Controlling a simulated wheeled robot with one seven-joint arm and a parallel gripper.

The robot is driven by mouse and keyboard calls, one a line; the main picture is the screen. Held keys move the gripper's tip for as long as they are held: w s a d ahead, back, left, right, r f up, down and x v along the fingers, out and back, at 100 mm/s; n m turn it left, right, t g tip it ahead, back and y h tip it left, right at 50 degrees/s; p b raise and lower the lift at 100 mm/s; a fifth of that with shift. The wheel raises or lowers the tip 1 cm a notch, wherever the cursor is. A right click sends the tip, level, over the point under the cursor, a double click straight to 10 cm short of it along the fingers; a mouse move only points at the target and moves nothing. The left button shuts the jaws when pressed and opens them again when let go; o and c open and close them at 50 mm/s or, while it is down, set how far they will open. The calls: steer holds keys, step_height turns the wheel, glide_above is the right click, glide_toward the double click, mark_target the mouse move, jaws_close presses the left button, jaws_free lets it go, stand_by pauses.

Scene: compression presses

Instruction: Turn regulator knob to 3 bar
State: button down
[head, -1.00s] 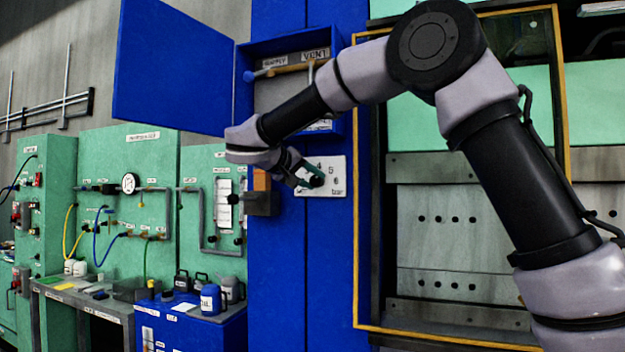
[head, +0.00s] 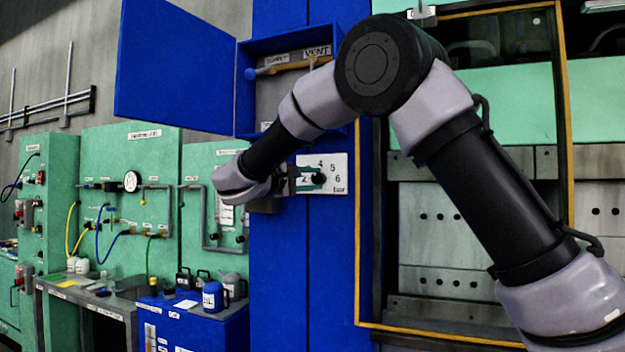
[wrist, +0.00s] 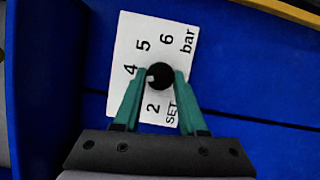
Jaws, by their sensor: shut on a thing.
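The regulator knob (wrist: 161,77) is small, round and black, in the middle of a white dial plate (wrist: 125,32). In the wrist view the plate shows 2, 4, 5, 6, "bar" and "SET"; no 3 is visible, and my left finger covers the plate between 2 and 4. A pale mark on the knob faces left and slightly down, just below the direction of the 4. My gripper (wrist: 159,82) has its green fingers shut on the knob, one on each side. In the head view the knob (head: 319,179) and plate (head: 341,165) show beside my gripper (head: 314,180).
The plate is on a blue column (head: 280,255). Above it is an open blue box (head: 340,75) with supply and vent labels and its door (head: 175,65) swung left. A yellow-edged press opening (head: 362,290) lies to the right. Green panels (head: 120,170) stand at left.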

steer(key=shift+f+n+t+h, duration=0.15)
steer(key=shift+n+t, duration=0.3)
steer(key=shift+n, duration=0.75)
steer(key=shift+f+n+t+h, duration=0.15)
steer(key=shift+n+t, duration=0.3)
steer(key=shift+n, duration=0.75)
steer(key=shift+r, duration=0.1)
steer(key=shift+c, duration=2.3)
jaws_free()
steer(key=v, duration=1)
steer(key=shift+s+a, duration=0.2)
steer(key=shift+s, duration=0.15)
